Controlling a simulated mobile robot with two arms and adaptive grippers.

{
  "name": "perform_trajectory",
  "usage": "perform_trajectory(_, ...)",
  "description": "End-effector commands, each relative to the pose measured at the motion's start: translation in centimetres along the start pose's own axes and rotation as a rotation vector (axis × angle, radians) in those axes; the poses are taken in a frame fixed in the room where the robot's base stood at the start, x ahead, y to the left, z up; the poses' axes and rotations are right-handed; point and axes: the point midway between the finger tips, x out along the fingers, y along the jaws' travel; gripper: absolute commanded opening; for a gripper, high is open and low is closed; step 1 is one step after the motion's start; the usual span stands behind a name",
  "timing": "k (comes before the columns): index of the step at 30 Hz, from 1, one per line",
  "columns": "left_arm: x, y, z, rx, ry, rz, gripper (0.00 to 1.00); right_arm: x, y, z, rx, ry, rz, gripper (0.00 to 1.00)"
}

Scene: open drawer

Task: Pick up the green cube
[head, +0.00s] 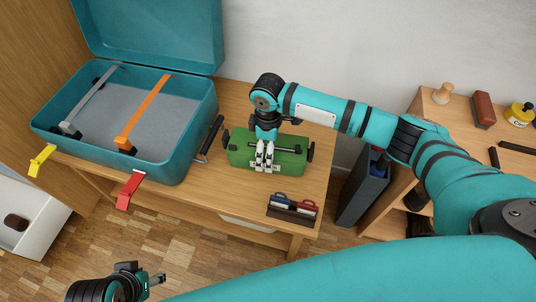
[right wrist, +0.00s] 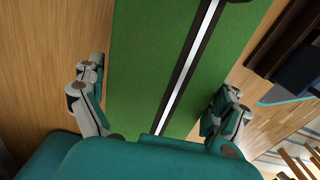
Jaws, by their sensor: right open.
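The green object (head: 285,152) is a long box rather than a plain cube, with dark bars at its ends. It lies on the wooden table right of the teal suitcase. My right gripper (head: 265,160) is over it, pointing down. In the right wrist view the green top (right wrist: 150,50), with a dark strip and white line, fills the space between the open fingers of the right gripper (right wrist: 160,85). One finger is beside each long edge; contact cannot be told. My left gripper (head: 152,279) is low at the bottom left, away from the table; its jaws are unclear.
The open teal suitcase (head: 187,150) with grey and orange straps stands left of the green box. A small holder (head: 292,212) with blue and red items stands at the table's front right. A wooden shelf (head: 440,115) is at the right. Some bare tabletop (head: 235,205) lies in front.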

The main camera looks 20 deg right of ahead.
Motion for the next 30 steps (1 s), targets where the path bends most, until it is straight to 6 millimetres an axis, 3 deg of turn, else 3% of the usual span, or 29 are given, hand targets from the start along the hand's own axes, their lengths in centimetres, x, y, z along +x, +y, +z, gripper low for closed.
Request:
perform_trajectory(6, -0.05, -0.01, 0.01, 0.000, -0.001, 0.000, 0.36, 0.01, -0.01, 0.00, 0.000, 0.000, 0.000, 0.99)
perform_trajectory(18, -0.03, -0.01, 0.00, 0.000, 0.000, 0.000, 0.36, -0.01, 0.02, 0.01, 0.000, -0.001, 0.001, 0.46)
perform_trajectory(30, -0.06, -0.01, -0.01, 0.000, 0.000, 0.000, 0.36, -0.13, 0.03, -0.02, 0.000, 0.001, 0.001, 0.44)
